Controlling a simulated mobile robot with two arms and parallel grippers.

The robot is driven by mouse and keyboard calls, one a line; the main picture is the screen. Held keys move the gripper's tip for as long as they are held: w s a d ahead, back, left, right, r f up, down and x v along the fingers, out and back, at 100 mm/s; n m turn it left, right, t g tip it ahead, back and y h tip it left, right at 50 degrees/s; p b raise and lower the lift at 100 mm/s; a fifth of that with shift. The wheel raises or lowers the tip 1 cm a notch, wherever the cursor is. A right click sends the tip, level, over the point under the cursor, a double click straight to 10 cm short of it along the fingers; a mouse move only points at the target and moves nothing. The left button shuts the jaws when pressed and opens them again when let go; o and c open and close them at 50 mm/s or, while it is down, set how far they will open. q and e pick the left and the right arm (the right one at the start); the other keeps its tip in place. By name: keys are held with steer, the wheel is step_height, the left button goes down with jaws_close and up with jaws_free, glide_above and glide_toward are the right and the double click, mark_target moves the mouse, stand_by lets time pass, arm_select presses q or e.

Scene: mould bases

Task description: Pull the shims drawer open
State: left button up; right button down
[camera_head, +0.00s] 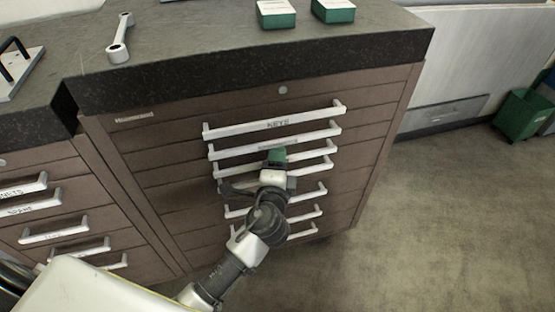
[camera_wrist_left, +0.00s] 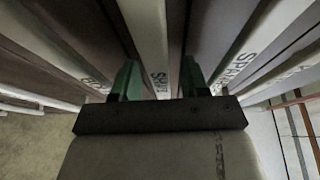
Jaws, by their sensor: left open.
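The brown drawer cabinet (camera_head: 160,160) has a stack of white bar handles, the top one labelled KEYS (camera_head: 278,123). My left gripper (camera_head: 277,156), with green fingertips, is in front of the upper-middle handles and hides part of them. In the left wrist view, the open green fingers (camera_wrist_left: 158,76) stand on either side of a white handle whose partly hidden label starts with SH, apparently the shims handle (camera_wrist_left: 147,35). I cannot tell whether the fingers touch it. The drawers look closed. My right gripper is not in view.
Neighbouring handles lie close on both sides, one labelled SPARE (camera_wrist_left: 245,50). The dark countertop (camera_head: 200,50) overhangs the cabinet and carries a wrench (camera_head: 120,40) and two green boxes (camera_head: 276,14). Clear floor (camera_head: 430,210) lies to the right; a green bin (camera_head: 522,113) stands far right.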

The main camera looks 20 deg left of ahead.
arm_select(q)
steer(key=shift+w, duration=0.2)
steer(key=shift+c, duration=0.2)
jaws_close()
